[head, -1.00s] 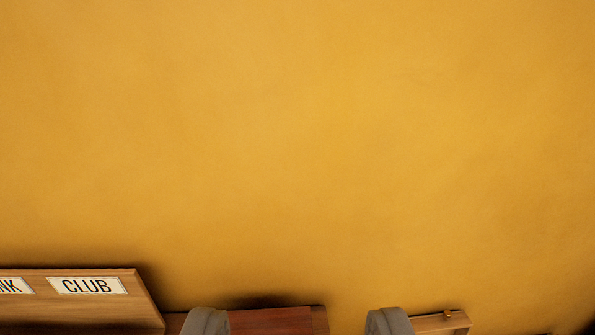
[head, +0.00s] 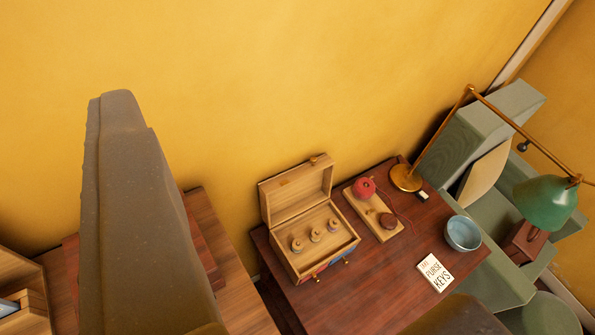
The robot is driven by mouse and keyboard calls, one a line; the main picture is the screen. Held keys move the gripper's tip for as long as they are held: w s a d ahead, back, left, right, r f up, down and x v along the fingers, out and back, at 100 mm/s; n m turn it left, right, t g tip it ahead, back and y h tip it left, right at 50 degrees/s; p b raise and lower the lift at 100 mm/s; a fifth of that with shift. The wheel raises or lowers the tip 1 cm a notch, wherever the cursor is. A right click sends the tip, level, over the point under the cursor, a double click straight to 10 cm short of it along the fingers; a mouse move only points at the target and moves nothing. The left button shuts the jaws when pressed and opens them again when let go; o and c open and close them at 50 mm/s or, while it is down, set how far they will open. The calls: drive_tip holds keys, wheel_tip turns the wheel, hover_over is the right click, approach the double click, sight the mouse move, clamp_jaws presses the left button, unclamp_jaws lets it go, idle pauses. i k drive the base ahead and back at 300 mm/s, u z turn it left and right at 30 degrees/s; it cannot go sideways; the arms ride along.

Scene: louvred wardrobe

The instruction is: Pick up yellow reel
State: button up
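Three small reels stand in a row inside an open wooden box (head: 328,262) on a reddish-brown desk: a left reel (head: 297,246), a middle reel (head: 316,235) and a right reel (head: 333,225). They look pale and tan; at this size I cannot tell for sure which is yellow. My gripper (head: 290,195) is open and empty, its two grey-brown fingers wide apart. One finger is large at the left of the view, the other shows only at the bottom edge. The box lies in view between them, beyond the fingers.
The desk (head: 390,285) also bears a wooden tray (head: 366,213) with a red ball-like thing, a blue bowl (head: 463,233), a "PURSE KEYS" card (head: 434,272) and a lamp with a green shade (head: 546,203). A green armchair (head: 480,125) stands at the right, the yellow wall (head: 300,80) behind.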

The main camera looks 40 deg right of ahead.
sight(314, 238)
drive_tip(key=u, duration=0.3)
drive_tip(key=k, duration=1.45)
drive_tip(key=z, duration=0.75)
drive_tip(key=i, duration=1)
drive_tip(key=u, duration=0.1)
